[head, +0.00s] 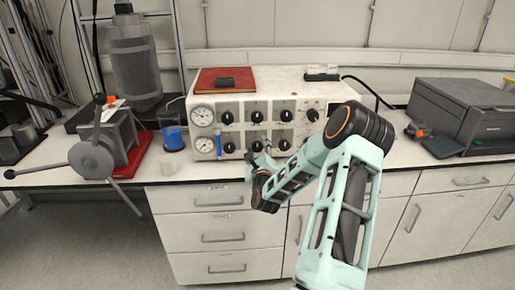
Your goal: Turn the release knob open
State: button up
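A white control box (315,101) stands on the bench, with two rows of black knobs on its front. One upper-row knob (257,117) shows above my gripper, and a lower-row knob (228,147) shows to its left. Which knob is the release knob I cannot tell. My gripper (265,147) is at the lower row, in front of the panel. It partly hides a knob there. Whether it touches that knob, and whether its fingers are open or shut, is too small to tell.
Two round gauges (203,116) and a blue lever (218,146) are on the panel's left. A red book (225,78) lies on the box. A grey spoked device (92,160) and blue-filled beaker (173,138) stand left, a dark printer (465,112) right. Drawers (222,238) are below.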

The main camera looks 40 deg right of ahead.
jog(key=c, duration=1)
